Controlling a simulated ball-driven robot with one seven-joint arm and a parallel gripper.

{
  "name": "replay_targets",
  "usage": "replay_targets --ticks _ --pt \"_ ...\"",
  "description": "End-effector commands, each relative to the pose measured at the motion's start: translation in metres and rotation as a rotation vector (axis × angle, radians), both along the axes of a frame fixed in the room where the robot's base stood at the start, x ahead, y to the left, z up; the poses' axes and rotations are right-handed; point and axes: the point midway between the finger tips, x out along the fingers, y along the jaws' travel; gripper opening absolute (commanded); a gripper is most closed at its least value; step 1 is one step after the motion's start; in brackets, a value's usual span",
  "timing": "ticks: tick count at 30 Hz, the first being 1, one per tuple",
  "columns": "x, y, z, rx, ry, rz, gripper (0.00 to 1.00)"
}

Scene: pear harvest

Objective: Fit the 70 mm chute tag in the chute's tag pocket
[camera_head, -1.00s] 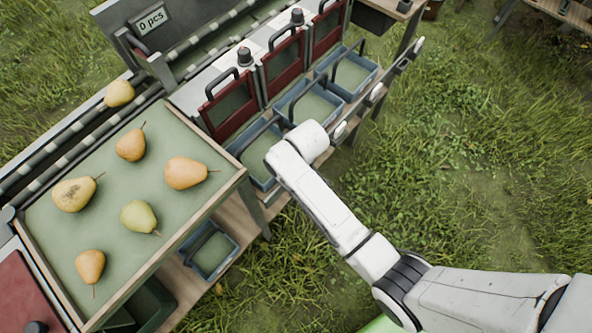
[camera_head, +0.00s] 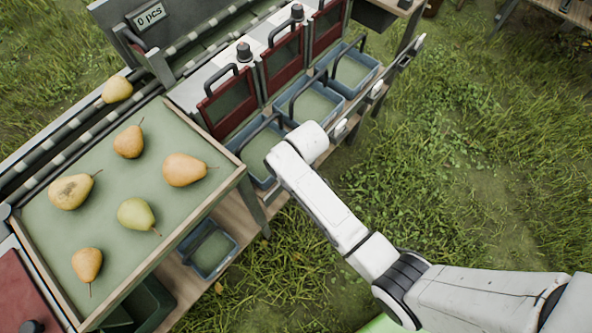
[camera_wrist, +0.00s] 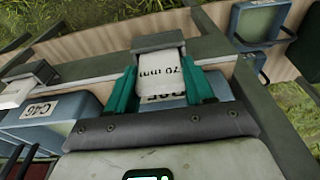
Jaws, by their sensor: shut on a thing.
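The white tag (camera_wrist: 160,74), printed "70 mm", shows upside down in the wrist view. My gripper (camera_wrist: 163,88) has its two teal fingers shut on the tag, one at each side. The tag's far end meets a dark grey block (camera_wrist: 158,41) on the rail; I cannot tell how far, if at all, it sits inside. A similar grey block with a white piece stands to the left (camera_wrist: 32,76). In the head view my white arm reaches the row of chutes with red gates (camera_head: 228,103), and its wrist hides my gripper and the tag.
Blue crates with handles (camera_head: 317,92) stand below the gates. A crate labelled "C46" (camera_wrist: 60,132) is at the left in the wrist view. A green-lined tray (camera_head: 105,215) with several pears is at left. Open grass (camera_head: 470,150) lies to the right.

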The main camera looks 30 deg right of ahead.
Motion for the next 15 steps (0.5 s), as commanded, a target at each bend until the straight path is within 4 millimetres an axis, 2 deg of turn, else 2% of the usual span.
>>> replay_targets --ticks 15 --pt "-0.0001 0.0 -0.0039 0.0 0.001 0.0 0.23"
